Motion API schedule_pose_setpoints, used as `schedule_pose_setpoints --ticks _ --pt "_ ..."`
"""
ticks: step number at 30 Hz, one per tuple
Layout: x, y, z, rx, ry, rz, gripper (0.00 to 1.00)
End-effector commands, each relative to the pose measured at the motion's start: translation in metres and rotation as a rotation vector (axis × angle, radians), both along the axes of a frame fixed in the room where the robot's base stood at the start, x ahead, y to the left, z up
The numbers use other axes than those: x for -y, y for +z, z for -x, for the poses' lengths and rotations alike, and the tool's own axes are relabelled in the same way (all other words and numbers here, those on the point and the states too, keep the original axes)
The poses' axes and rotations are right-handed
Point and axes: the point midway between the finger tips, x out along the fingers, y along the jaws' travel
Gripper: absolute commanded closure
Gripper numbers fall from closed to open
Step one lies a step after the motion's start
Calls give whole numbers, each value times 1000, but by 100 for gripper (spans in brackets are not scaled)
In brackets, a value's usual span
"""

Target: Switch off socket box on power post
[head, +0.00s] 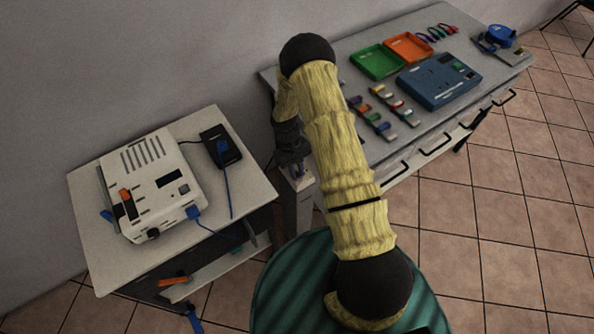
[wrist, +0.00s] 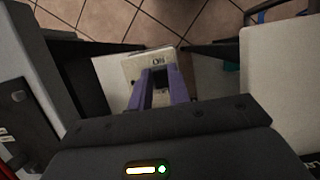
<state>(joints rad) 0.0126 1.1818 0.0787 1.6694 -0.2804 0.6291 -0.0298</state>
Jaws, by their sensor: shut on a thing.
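The power post (head: 302,209) is a pale upright post between the small table and the long bench. The socket box (wrist: 131,66) is on its top, pale, with small dark lettering that looks like "ON". My gripper (head: 297,173) reaches down onto the socket box from above. In the wrist view its two purple fingers (wrist: 159,72) come close together at the box's top face, beside the lettering. They are shut on a small part there, seemingly the switch.
A small table (head: 85,193) at left bears a white device (head: 158,188), a black adapter (head: 219,147) and blue cables. A long bench (head: 345,50) at right holds green (head: 377,61) and orange (head: 408,47) trays and a blue box (head: 438,80). Tiled floor lies clear at lower right.

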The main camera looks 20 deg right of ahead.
Motion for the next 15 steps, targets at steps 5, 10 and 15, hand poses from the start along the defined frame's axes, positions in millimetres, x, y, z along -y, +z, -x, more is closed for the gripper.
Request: schedule_pose_setpoints --ticks 5,10,15 --pt "1 0 0 0 0 1 64" --pt "0 0 0 1 0 1 60" --pt "0 1 0 1 0 1 60"
